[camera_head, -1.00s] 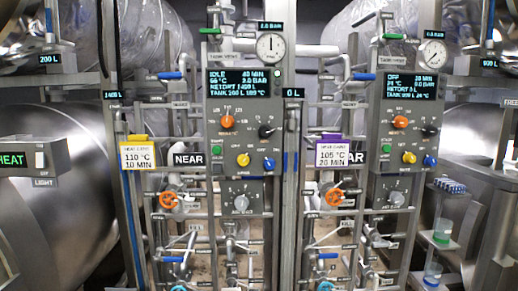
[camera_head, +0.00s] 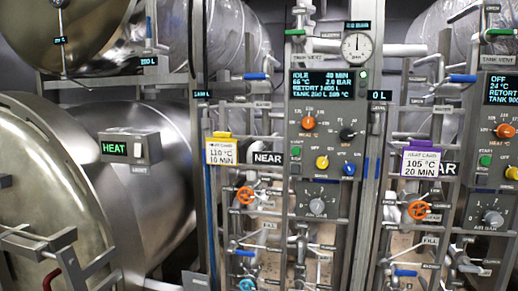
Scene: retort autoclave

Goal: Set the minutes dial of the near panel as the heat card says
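A grey panel (camera_head: 327,98) stands right of centre with a NEAR sign (camera_head: 268,158) at its left. Its display (camera_head: 321,87) reads IDLE, 40 MIN, 66 °C, 2.0 BAR. Below are an orange dial (camera_head: 308,124), a black dial (camera_head: 347,135), a yellow dial (camera_head: 322,162) and a blue dial (camera_head: 349,169); their labels are too small to read surely, so I cannot tell which sets minutes. A yellow-topped heat card (camera_head: 220,151) left of the panel reads 110 °C, 10 MIN. My gripper is not in view.
A second panel (camera_head: 500,110) reading OFF is cut by the right edge. Pipes and valves fill the space below. A large steel vessel (camera_head: 45,190) stands at left behind a HEAT box (camera_head: 130,149).

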